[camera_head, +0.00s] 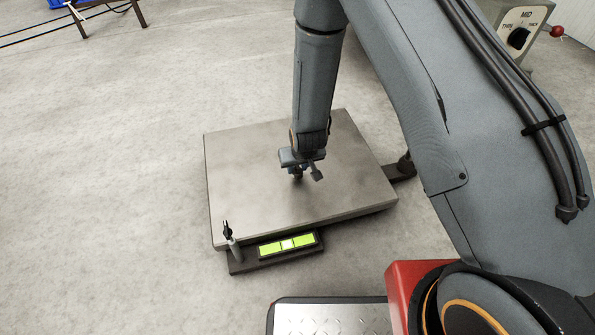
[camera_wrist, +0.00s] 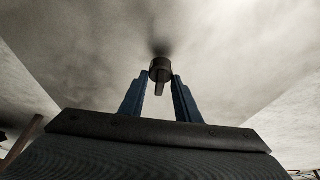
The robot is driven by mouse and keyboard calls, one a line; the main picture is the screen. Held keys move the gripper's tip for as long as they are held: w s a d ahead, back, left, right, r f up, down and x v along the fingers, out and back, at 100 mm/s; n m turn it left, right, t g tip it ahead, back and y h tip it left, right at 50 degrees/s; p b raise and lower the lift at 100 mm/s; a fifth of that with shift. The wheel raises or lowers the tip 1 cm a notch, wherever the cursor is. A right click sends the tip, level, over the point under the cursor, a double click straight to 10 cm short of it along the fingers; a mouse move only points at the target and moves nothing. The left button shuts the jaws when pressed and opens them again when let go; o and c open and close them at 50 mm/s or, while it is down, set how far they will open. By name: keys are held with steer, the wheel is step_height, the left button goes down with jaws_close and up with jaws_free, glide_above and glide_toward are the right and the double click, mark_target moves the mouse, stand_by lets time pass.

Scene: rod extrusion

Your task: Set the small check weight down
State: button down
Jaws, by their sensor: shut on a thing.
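The small check weight (camera_wrist: 160,68) is a dark, short cylinder with a narrower stem, seen in the wrist view between the blue fingertips. My gripper (camera_wrist: 159,84) is shut on it. In the head view my gripper (camera_head: 301,164) points down over the middle of the scale's flat metal plate (camera_head: 245,190). The weight shows there as a small brownish piece (camera_head: 298,176) under the fingers. A dark shadow lies on the plate close by the weight in the wrist view. I cannot tell whether the weight touches the plate.
A display with lit green-yellow panels (camera_head: 287,245) sits at the scale's front edge, beside a small upright post (camera_head: 230,240). A box with a dial marked MID (camera_head: 522,28) stands at the top right. Most of the plate is bare, and the floor to the left is clear.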

steer(key=shift+f, duration=0.8)
steer(key=c, duration=1.3)
jaws_free()
steer(key=shift+c, duration=0.2)
